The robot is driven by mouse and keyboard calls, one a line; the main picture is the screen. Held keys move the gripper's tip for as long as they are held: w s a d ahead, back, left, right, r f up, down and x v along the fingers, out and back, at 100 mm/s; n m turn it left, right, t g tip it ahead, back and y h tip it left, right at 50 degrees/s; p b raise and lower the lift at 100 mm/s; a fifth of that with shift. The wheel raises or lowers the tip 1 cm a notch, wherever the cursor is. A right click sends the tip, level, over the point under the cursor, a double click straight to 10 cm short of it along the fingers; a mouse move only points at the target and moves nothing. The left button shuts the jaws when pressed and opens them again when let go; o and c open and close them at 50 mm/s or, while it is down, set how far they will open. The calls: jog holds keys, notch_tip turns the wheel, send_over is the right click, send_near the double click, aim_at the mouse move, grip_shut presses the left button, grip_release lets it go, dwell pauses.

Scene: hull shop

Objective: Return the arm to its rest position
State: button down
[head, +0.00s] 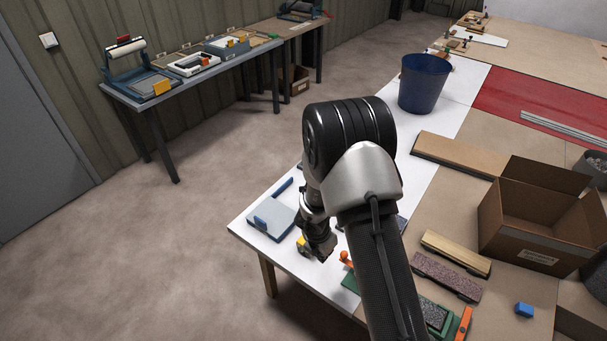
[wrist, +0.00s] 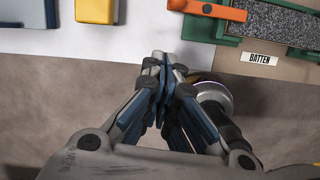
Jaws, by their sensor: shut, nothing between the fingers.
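My gripper (wrist: 163,85) shows in the wrist view with its fingertips together and nothing between them. In the head view my arm reaches down over the near left corner of the long table, and its fingers are mostly hidden behind the wrist. A yellow thing (wrist: 97,10) lies beyond the fingertips in the wrist view, apart from them. A green holder marked BATTEN (wrist: 262,58) with an orange part (wrist: 208,10) is at the upper right there. A round, pale-rimmed thing (wrist: 215,97) is partly hidden behind the right finger.
A grey-blue tray (head: 268,222) lies left of my gripper. A blue bin (head: 423,85), an open cardboard box (head: 530,215), sanding blocks (head: 445,276) and a blue block (head: 524,310) stand on the table. A side bench (head: 200,75) lines the wall. The floor (head: 150,240) at left is clear.

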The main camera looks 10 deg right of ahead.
jog(key=w+a+r+n+t+y+b, duration=0.2)
jog(key=w+a+r+n, duration=0.15)
jog(key=r+n, duration=0.3)
jog(key=w+a+r+n+t+y+b, duration=0.1)
jog(key=w+a+r+n+t+b, duration=0.15)
jog(key=w+r+n, duration=0.4)
jog(key=s+a+r+n+t+y+b, duration=0.1)
jog(key=s+a+r+n+y+b, duration=0.3)
jog(key=s+r+n, duration=0.6)
jog(key=s+a+r+n+g+b, duration=0.1)
jog(key=s+r+n, duration=0.4)
jog(key=s+n, duration=0.6)
jog(key=s+d+f+n+h+b, duration=0.1)
jog(key=s+d+n+h, duration=0.1)
jog(key=s+d+n, duration=0.2)
jog(key=s+d+f+n+g+h+b, duration=0.1)
jog(key=s+d+n, duration=0.3)
jog(key=s+n, duration=0.4)
jog(key=shift+s+d+f+n+h+b, duration=0.3)
jog(key=shift+s+n+h+b, duration=0.15)
jog(key=shift+s+h, duration=0.5)
jog(key=shift+g, duration=0.25)
